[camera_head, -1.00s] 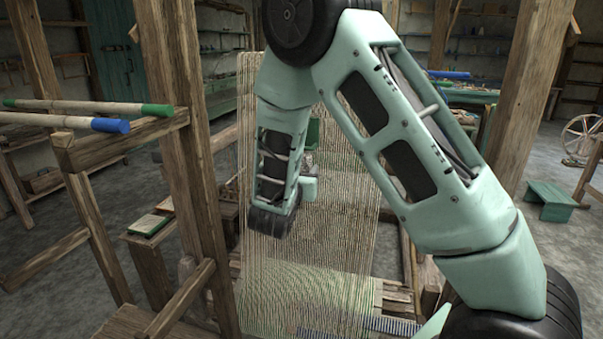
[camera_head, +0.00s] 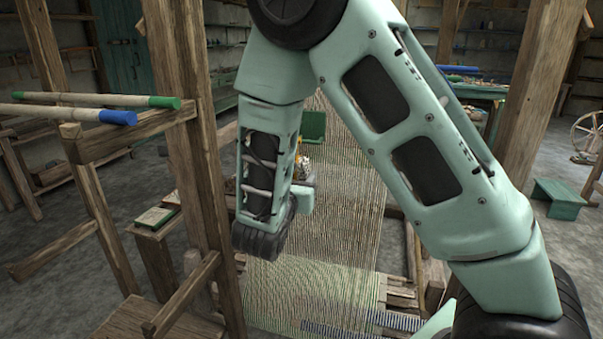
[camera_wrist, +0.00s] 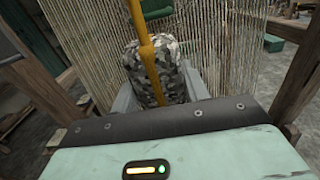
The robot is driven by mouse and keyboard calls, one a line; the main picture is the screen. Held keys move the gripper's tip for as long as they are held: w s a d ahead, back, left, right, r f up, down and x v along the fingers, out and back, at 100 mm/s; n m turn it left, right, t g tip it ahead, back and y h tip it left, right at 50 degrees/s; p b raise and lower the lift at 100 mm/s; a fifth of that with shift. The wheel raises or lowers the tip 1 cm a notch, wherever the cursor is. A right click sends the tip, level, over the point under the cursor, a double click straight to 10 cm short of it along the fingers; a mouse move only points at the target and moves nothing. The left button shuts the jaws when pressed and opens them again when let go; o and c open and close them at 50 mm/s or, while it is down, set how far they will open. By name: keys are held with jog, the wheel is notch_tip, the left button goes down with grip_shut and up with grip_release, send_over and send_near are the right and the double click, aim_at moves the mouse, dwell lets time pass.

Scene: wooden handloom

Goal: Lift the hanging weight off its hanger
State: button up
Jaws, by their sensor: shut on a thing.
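The weight (camera_wrist: 178,75), a rounded block with a mottled grey, black and white pattern, stands between the grey fingers of my gripper (camera_wrist: 158,85) in the wrist view. The gripper is shut on it. A yellow-orange rod (camera_wrist: 145,55) runs down in front of the weight and leaves the top of the picture; I cannot tell whether the weight still bears on it. In the head view only a small part of the weight (camera_head: 302,160) shows behind my wrist, and the fingers are mostly hidden by my arm.
A curtain of pale warp threads (camera_head: 345,200) hangs close behind the weight. A green piece (camera_head: 314,125) shows behind it. Wooden loom posts stand left (camera_head: 185,130) and right (camera_head: 535,100). Two rods, green-tipped (camera_head: 95,99) and blue-tipped (camera_head: 70,114), lie across the left frame.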

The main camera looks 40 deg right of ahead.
jog(key=v, duration=0.6)
dwell(0.7)
notch_tip(320, 180, down, 24)
jog(key=s+n+t+y+p, duration=0.2)
jog(key=n+t+y+p, duration=0.2)
jog(key=n+t+y, duration=0.3)
jog(key=n+y, duration=0.3)
jog(key=y, duration=0.4)
jog(key=shift+s+d+r, duration=0.25)
jog(key=shift+s, duration=0.15)
